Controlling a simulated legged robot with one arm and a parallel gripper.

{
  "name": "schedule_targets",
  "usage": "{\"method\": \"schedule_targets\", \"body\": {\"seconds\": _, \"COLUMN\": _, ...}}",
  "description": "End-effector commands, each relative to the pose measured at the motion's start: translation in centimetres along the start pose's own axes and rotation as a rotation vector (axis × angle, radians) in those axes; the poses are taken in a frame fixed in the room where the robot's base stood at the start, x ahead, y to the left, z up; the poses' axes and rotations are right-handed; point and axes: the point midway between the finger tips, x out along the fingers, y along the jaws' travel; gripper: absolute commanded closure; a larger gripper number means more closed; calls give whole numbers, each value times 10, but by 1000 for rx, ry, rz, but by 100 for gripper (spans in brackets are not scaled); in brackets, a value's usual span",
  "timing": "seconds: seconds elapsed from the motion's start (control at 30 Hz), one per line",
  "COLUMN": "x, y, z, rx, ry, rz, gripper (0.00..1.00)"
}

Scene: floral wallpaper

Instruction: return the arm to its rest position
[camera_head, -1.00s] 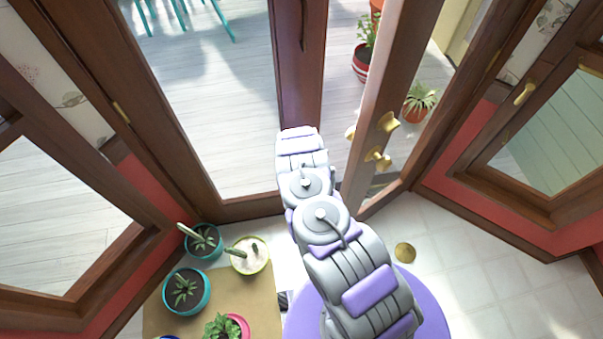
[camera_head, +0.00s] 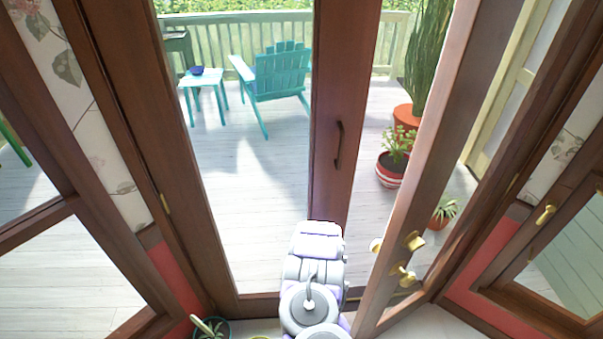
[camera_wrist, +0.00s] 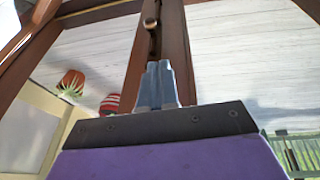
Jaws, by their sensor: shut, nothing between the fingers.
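My arm (camera_head: 313,265) rises from the bottom middle of the head view, in front of the brown door post. In the wrist view, my gripper (camera_wrist: 157,85) shows as two blue-grey fingers pressed together, with nothing between them. Behind them is a brown door post (camera_wrist: 180,45) with a dark handle (camera_wrist: 151,20); I cannot tell the distance between them. The fingers do not show clearly in the head view, where the arm's far end hides them.
A door (camera_head: 425,170) with brass knobs (camera_head: 405,275) stands ajar close on the right. A glazed wooden frame (camera_head: 75,245) is at left. Beyond lies an open deck (camera_head: 230,195) with a teal chair (camera_head: 278,80) and potted plants (camera_head: 391,170). A pot (camera_head: 212,328) sits at the bottom left.

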Motion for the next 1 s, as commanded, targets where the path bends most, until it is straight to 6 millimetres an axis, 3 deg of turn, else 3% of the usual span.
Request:
{"method": "schedule_targets", "body": {"seconds": 0.17, "x": -4, "y": -1, "z": -2, "rx": 8, "ry": -3, "rz": -14, "gripper": 100}}
{"method": "schedule_targets", "body": {"seconds": 0.27, "x": -18, "y": -15, "z": -6, "rx": 17, "ry": -18, "rz": -48, "gripper": 100}}
{"method": "schedule_targets", "body": {"seconds": 0.37, "x": -43, "y": -40, "z": -11, "rx": 27, "ry": -45, "rz": -103, "gripper": 100}}
{"method": "schedule_targets", "body": {"seconds": 0.5, "x": -89, "y": -73, "z": -21, "rx": 30, "ry": -84, "rz": -183, "gripper": 100}}
{"method": "schedule_targets", "body": {"seconds": 0.67, "x": -148, "y": -100, "z": -28, "rx": 18, "ry": -124, "rz": -263, "gripper": 100}}
{"method": "schedule_targets", "body": {"seconds": 0.8, "x": -201, "y": -113, "z": -28, "rx": -2, "ry": -160, "rz": -321, "gripper": 100}}
{"method": "schedule_targets", "body": {"seconds": 1.0, "x": -278, "y": -117, "z": -23, "rx": -42, "ry": -197, "rz": -381, "gripper": 100}}
